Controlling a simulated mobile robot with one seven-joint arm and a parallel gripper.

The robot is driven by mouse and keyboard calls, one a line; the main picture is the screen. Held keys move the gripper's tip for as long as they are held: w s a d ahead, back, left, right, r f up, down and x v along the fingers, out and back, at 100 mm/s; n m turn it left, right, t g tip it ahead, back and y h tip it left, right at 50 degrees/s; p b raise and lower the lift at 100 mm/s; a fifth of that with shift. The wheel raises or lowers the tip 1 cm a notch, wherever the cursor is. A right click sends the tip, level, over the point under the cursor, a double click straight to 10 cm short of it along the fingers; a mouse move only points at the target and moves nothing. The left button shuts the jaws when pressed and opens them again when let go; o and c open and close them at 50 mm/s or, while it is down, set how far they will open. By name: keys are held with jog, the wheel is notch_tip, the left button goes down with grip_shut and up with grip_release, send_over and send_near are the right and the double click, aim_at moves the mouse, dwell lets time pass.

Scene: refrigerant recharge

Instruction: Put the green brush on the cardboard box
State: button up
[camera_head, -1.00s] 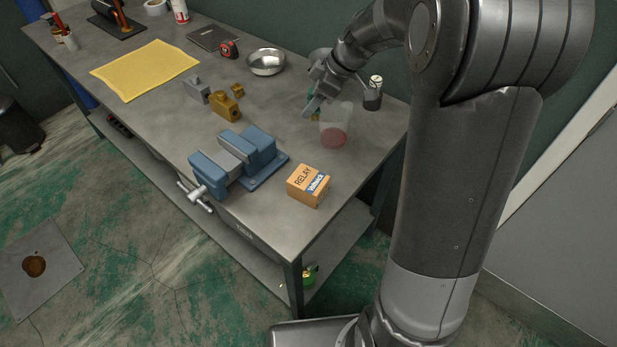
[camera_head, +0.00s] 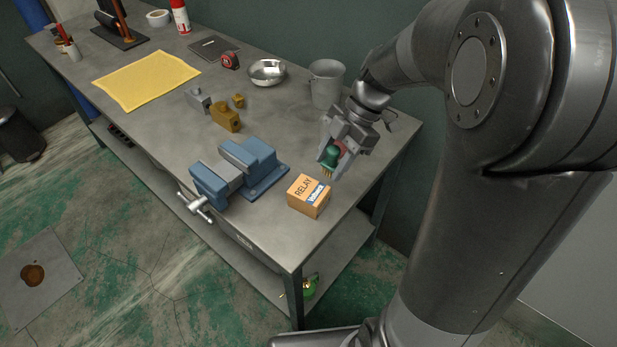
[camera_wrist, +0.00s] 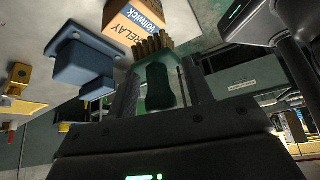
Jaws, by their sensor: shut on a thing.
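The green brush (camera_head: 331,155) is held between the fingers of my gripper (camera_head: 338,160), its tan bristles pointing down. In the wrist view the brush (camera_wrist: 158,85) sits between the two fingers (camera_wrist: 160,92), with its bristles toward the box. The cardboard box (camera_head: 308,196), orange and marked RELAY, stands on the workbench near its front right corner. It also shows in the wrist view (camera_wrist: 138,22). My gripper is shut on the brush above the bench, behind and slightly right of the box, apart from it.
A blue vise (camera_head: 245,165) stands left of the box on the workbench (camera_head: 170,150). A grey pitcher (camera_head: 326,84) and a metal bowl (camera_head: 267,72) stand farther back. Small yellow and grey blocks (camera_head: 226,116) and a yellow cloth (camera_head: 146,79) lie to the left.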

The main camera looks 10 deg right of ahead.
jog(key=a+f, duration=0.1)
jog(key=w+a+f, duration=0.1)
jog(key=a, duration=0.1)
jog(key=a+f, duration=0.1)
jog(key=shift+w+a, duration=0.25)
jog(key=shift+a, duration=0.1)
jog(key=shift+f, duration=2.05)
jog(key=o, duration=1)
jog(key=shift+f, duration=0.1)
